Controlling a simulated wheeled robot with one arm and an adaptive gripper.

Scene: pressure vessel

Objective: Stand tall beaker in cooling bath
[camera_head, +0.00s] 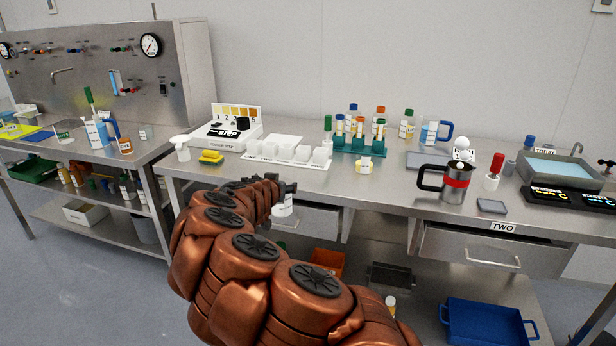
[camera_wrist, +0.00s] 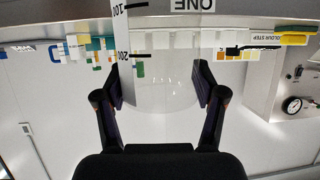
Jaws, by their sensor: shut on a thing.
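My gripper (camera_head: 284,188) is in front of the left part of the near bench, at about its front edge. In the wrist view, which is upside down, my gripper (camera_wrist: 158,78) is shut on a clear beaker (camera_wrist: 165,92) with a white graduated strip marked 100 and 200. In the head view the beaker is mostly hidden or hard to make out; a pale piece shows just below the jaws. The cooling bath (camera_head: 520,170) is a metal basin of pale blue liquid at the right end of the bench, well away from my gripper.
A green tube rack (camera_head: 359,145) and white blocks (camera_head: 288,152) are mid-bench. Another bench stands at left.

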